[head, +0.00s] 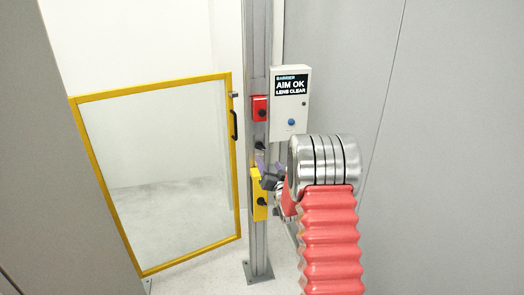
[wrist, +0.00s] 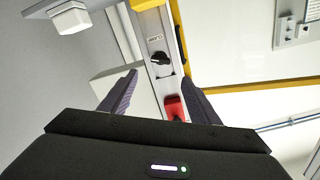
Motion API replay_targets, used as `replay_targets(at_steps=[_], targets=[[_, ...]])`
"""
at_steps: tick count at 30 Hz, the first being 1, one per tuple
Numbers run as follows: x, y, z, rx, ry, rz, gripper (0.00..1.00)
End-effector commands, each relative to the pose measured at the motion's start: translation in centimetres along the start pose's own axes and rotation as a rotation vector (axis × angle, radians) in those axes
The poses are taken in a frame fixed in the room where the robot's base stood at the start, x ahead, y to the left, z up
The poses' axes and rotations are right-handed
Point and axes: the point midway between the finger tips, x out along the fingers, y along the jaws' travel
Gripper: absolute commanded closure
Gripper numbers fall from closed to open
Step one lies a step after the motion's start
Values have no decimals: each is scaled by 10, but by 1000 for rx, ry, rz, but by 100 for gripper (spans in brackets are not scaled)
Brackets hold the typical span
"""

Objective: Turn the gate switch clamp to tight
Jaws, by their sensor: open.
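The clamp knob is a small black knob (head: 260,147) on the grey post, between a red box above and a yellow box below. In the wrist view the knob (wrist: 160,58) sits on a pale plate with a small label. Its bar looks slightly slanted there, and I cannot read its setting. My gripper (head: 265,168) is just below the knob in the head view. In the wrist view my gripper (wrist: 160,77) is open and empty, its two dark fingers spread either side of the plate. The knob lies beyond the fingertips, apart from them.
The yellow-framed gate (head: 236,180) stands left of the grey post (head: 258,238). The red box (head: 260,108) and yellow box (head: 260,195) are on the post. A white barrier box (head: 290,105) reading AIM OK, LENS CLEAR is on the right.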

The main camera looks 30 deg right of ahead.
Motion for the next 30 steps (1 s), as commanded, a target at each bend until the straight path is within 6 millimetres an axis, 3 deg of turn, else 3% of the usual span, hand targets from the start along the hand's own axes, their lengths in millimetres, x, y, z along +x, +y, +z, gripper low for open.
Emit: replay_targets(at_steps=[30], targets=[[116,0,0,1,1,-1,44]])
